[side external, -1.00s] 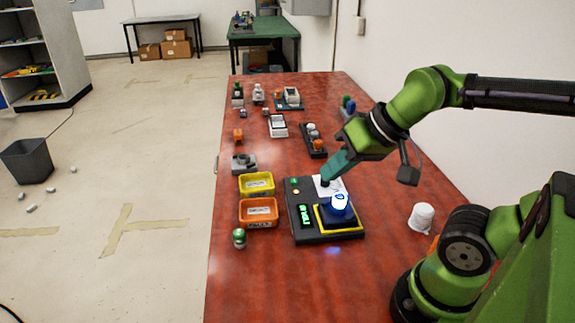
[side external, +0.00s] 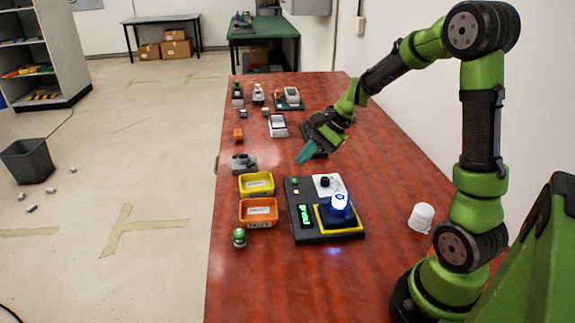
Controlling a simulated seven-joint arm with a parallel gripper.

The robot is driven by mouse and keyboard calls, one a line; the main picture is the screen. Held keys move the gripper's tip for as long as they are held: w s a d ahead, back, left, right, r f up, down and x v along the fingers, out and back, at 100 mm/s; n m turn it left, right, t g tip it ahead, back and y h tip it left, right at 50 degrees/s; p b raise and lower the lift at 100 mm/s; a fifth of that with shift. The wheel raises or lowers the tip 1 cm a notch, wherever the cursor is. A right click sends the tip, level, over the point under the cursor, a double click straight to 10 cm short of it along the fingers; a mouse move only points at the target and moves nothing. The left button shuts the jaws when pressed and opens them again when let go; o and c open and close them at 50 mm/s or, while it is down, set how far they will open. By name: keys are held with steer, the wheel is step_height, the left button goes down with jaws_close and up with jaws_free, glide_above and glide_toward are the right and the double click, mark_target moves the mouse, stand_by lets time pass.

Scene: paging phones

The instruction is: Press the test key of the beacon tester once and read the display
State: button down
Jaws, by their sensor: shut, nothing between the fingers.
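The beacon tester (side external: 293,225) is a dark box on the red table. Its narrow display (side external: 305,215) shows bright green characters, turned sideways and too small to read surely. A black round key (side external: 325,182) stands uncovered on a white plate at its back. A blue beacon (side external: 340,205) with a lit white top sits in the tester's yellow-edged bay (side external: 341,231). My gripper (side external: 302,160) has teal fingers, shut and empty. It is above the table, behind the tester and apart from the key.
A yellow bin (side external: 257,194) and an orange bin (side external: 258,222) stand left of the tester. A green-topped piece (side external: 239,237) is in front of them. A white cup (side external: 421,218) stands at right. Several small devices fill the far table. The front table is clear.

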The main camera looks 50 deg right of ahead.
mark_target(297, 181)
steer(key=w+d+m+t, duration=0.2)
steer(key=w+d+m, duration=0.3)
steer(key=w, duration=0.1)
steer(key=shift+d+f, duration=0.25)
steer(key=shift+f, duration=0.15)
steer(key=shift+w+f, duration=0.1)
steer(key=shift+f, duration=0.05)
steer(key=shift+f, duration=4.25)
steer(key=shift+f, duration=0.1)
steer(key=shift+f, duration=0.35)
